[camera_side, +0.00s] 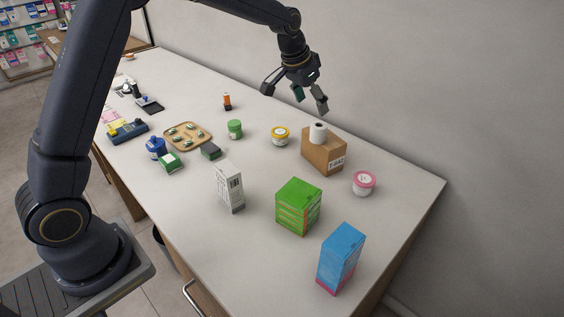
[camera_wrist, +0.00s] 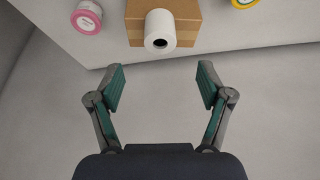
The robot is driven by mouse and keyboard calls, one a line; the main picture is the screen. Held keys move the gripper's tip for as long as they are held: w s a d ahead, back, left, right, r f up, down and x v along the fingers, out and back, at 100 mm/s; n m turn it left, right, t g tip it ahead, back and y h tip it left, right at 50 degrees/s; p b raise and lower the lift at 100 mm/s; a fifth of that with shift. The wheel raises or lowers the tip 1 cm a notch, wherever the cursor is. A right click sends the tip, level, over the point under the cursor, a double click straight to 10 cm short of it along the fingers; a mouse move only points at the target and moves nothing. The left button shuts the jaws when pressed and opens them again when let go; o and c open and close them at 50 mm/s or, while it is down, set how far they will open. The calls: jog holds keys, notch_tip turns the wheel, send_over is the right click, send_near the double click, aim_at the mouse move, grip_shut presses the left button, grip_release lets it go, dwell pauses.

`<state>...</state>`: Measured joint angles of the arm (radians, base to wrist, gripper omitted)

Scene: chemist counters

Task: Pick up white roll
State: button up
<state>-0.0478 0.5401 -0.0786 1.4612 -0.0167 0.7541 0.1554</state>
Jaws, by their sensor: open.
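The white roll (camera_side: 318,133) stands upright on top of a brown cardboard box (camera_side: 323,155) near the back edge of the counter. In the wrist view the white roll (camera_wrist: 160,31) is at the top middle, its dark core hole showing, with the box (camera_wrist: 190,26) under it. My gripper (camera_side: 297,98) is open and empty, above and to the left of the roll in the side view, apart from it. In the wrist view the gripper's fingers (camera_wrist: 161,88) are spread wide, below the roll in the picture, with nothing between them.
A pink-lidded tub (camera_side: 364,183) and a yellow-lidded tub (camera_side: 280,136) stand on either side of the box. A green box (camera_side: 298,207), a blue box (camera_side: 341,258) and a white carton (camera_side: 228,187) stand nearer the front. A grey wall (camera_side: 440,80) runs behind the counter (camera_side: 400,215).

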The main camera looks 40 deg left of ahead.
aim_at(317, 126)
jog(key=x, duration=1)
jog(key=shift+f, duration=0.25)
